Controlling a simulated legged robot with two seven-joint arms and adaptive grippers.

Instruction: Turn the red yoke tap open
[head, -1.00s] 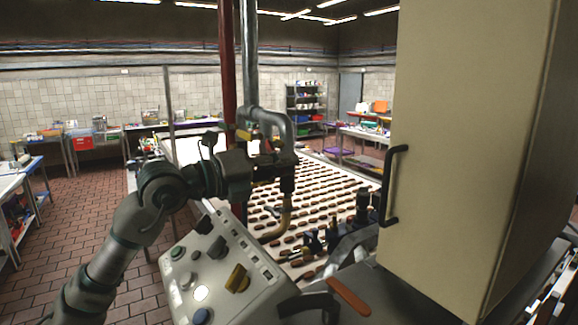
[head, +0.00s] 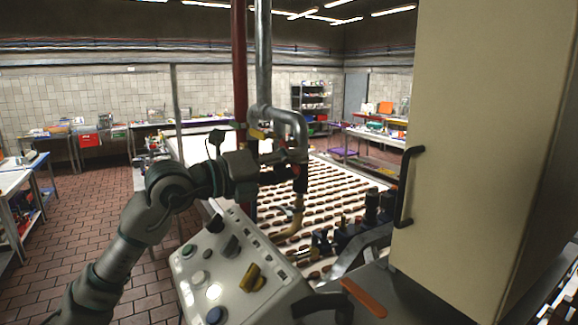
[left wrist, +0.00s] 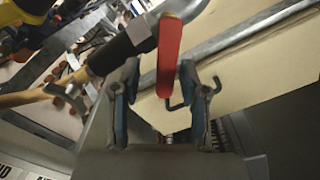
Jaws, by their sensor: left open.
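The red yoke tap's handle (left wrist: 169,55) shows in the left wrist view as an upright red bar between my left gripper's two fingers. My left gripper (left wrist: 160,82) is open, with one finger on each side of the bar; I cannot tell whether either touches it. In the head view the left gripper (head: 279,166) is at the bent grey pipe (head: 290,118), above the curved yellowish spout (head: 293,222). There the gripper and pipe largely hide the tap. My right gripper does not show clearly.
A control panel (head: 222,268) with knobs stands below my left arm. A conveyor (head: 340,185) with rows of brown biscuits runs behind the pipe. A large cream cabinet (head: 470,150) with a black handle (head: 404,190) blocks the right. An orange lever (head: 363,298) is at bottom centre.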

